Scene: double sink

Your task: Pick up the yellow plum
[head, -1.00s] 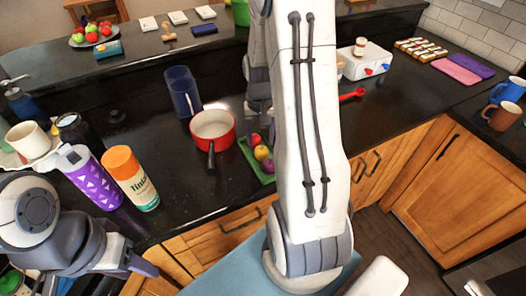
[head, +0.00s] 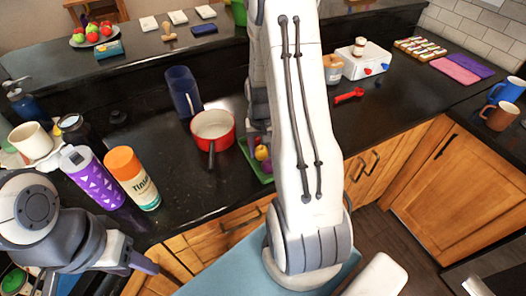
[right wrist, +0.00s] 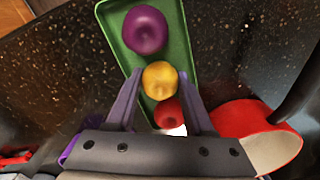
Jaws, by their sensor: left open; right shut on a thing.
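The yellow plum (right wrist: 160,80) lies between a purple fruit (right wrist: 145,30) and a red fruit (right wrist: 168,113) over the green tray (right wrist: 181,38) in the right wrist view. In the head view the yellow plum (head: 261,153) shows just left of my right arm. My right gripper (right wrist: 160,77) has its two purple fingers on either side of the yellow plum and is shut on it. I see no clear gap between plum and tray. My left gripper (head: 145,262) is open at the lower left, away from the tray, only partly visible.
A red pot (head: 212,128) stands left of the tray, with a blue clear vase (head: 183,92) behind it. A purple tumbler (head: 92,180) and an orange-capped bottle (head: 133,180) stand on the left. A red spoon (head: 348,96) lies right of my right arm.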

